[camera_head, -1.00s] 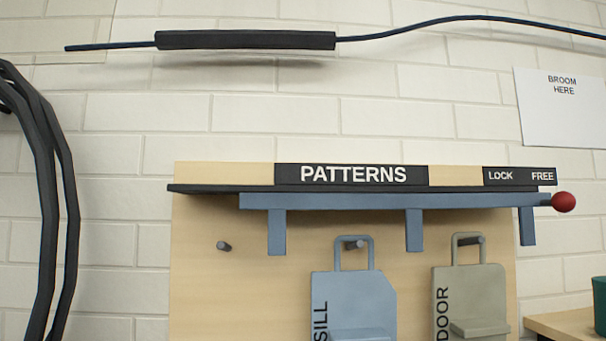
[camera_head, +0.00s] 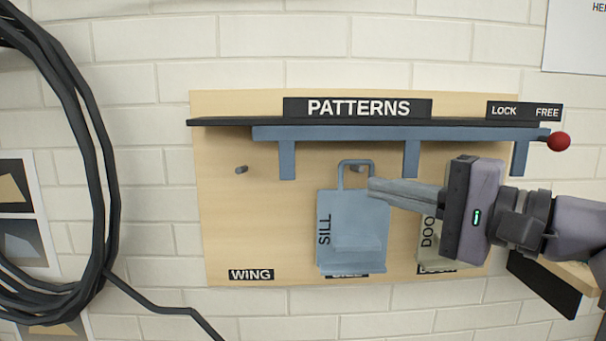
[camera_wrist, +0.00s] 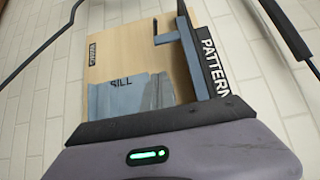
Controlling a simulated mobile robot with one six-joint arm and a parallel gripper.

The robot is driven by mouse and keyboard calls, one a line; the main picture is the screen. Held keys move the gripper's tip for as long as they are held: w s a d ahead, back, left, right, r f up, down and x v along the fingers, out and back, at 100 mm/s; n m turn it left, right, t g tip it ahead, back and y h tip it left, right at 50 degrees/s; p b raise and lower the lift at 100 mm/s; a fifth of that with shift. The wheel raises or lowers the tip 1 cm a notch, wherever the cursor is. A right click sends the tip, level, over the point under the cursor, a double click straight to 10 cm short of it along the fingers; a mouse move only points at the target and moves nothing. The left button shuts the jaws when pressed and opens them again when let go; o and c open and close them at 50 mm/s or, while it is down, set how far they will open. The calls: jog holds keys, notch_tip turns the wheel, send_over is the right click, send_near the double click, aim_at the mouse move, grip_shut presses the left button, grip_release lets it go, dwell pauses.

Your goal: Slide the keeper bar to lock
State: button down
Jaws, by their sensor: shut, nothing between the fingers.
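The blue keeper bar (camera_head: 340,133) runs along the top of the wooden PATTERNS board (camera_head: 290,220), under a black rail, with several tabs hanging down. Its red knob (camera_head: 558,141) is at the right end, under the FREE end of the LOCK/FREE label (camera_head: 524,111). My gripper (camera_head: 372,190) is shut and empty in front of the board, below the bar, its tips overlapping the SILL pattern (camera_head: 338,250). It partly hides the DOOR pattern (camera_head: 427,245). In the wrist view the bar (camera_wrist: 190,55) and the SILL pattern (camera_wrist: 105,98) show beyond the gripper.
A bare peg (camera_head: 241,169) sticks out at left above the WING label (camera_head: 251,274). Black cable coils (camera_head: 105,190) hang on the wall to the left. A small wooden surface (camera_head: 580,272) lies at lower right behind my arm.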

jog(key=w+a+p, duration=0.3)
jog(key=w+a, duration=0.1)
jog(key=a, duration=0.5)
jog(key=shift+w, duration=0.35)
jog(key=shift+a, duration=0.15)
